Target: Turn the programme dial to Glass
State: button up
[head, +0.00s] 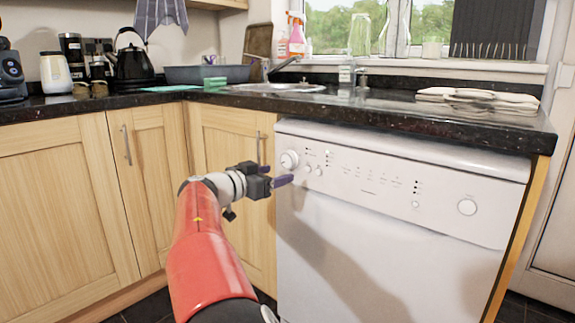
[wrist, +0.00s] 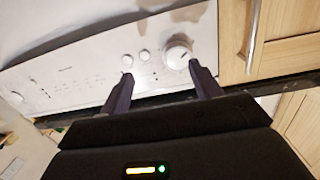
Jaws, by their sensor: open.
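The programme dial (head: 289,160) is a round white knob at the left end of the white dishwasher's control panel (head: 345,175). In the wrist view the dial (wrist: 179,54) shows a short dark pointer mark, and the labels around it are too small to read. My gripper (head: 278,176) is open and empty, just in front of the panel at its left end. In the wrist view its two dark purple fingers (wrist: 159,75) are spread, with the dial beyond the tips, nearer the right finger. The fingers appear apart from the dial.
Two small knobs (wrist: 136,58) sit beside the dial, close to the left finger in the wrist view. The black granite worktop (head: 400,116) overhangs the panel. A cupboard handle (head: 258,148) is just left of the dishwasher. The floor shows little free room.

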aim_at(286, 163)
jog(key=shift+t, duration=0.5)
jog(key=w, duration=0.2)
jog(key=w+d, duration=0.1)
jog(key=w, duration=0.1)
jog(key=w+d+p, duration=0.1)
jog(key=w, duration=0.1)
jog(key=shift+w+r, duration=0.25)
jog(key=shift+w, duration=0.1)
jog(key=c, duration=1)
